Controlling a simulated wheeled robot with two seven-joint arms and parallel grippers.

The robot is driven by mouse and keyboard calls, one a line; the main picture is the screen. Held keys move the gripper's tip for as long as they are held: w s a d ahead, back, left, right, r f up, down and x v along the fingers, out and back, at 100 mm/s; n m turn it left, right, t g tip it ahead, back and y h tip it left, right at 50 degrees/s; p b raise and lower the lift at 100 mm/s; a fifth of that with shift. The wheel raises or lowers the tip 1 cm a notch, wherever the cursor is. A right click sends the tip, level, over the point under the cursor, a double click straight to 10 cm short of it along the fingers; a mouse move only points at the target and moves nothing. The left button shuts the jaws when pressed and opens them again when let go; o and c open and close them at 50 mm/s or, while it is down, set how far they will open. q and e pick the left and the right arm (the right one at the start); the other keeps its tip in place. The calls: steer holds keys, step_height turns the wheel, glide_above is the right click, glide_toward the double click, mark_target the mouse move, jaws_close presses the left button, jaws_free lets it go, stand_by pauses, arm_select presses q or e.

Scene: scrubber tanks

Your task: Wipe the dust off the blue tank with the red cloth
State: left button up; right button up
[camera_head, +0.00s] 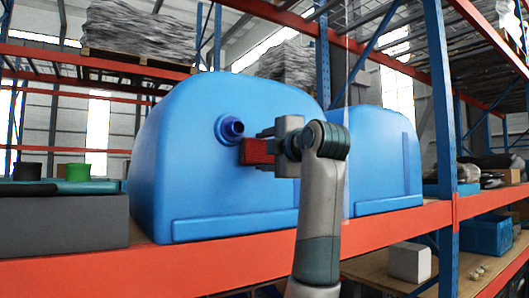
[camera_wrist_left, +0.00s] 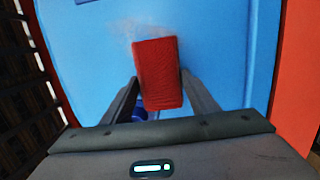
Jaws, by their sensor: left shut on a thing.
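The large blue tank (camera_head: 185,125) stands on the orange-edged shelf and fills most of the left wrist view (camera_wrist_left: 85,45). A dark blue spout (camera_head: 231,128) sticks out of its face, just left of the cloth. My left gripper (camera_head: 262,148) is shut on the red cloth (camera_head: 256,152), a block-like pad, in front of the tank's face. In the left wrist view the cloth (camera_wrist_left: 160,72) sits between the two fingers. A pale dust smear (camera_wrist_left: 140,30) shows on the tank just beyond the cloth's end. I cannot tell whether the cloth touches the tank. My right gripper is not in view.
The orange shelf beam (camera_head: 150,272) runs below the tanks.

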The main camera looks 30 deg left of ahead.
arm_select(q)
steer(key=shift+w, duration=0.15)
steer(key=shift+w+d, duration=0.35)
steer(key=shift+w, duration=0.45)
steer(key=shift+w+d, duration=0.35)
steer(key=shift+w, duration=0.4)
steer(key=shift+w, duration=0.15)
steer(key=shift+w+d, duration=0.25)
steer(key=shift+w, duration=0.55)
steer(key=shift+w+d, duration=0.25)
steer(key=shift+w, duration=0.5)
steer(key=shift+w, duration=0.1)
steer(key=shift+w+d, duration=0.3)
steer(key=shift+w, duration=0.5)
steer(key=shift+w+d, duration=0.25)
steer(key=shift+w, duration=0.55)
step_height(320, 180, up, 2)
steer(key=shift+a, duration=0.15)
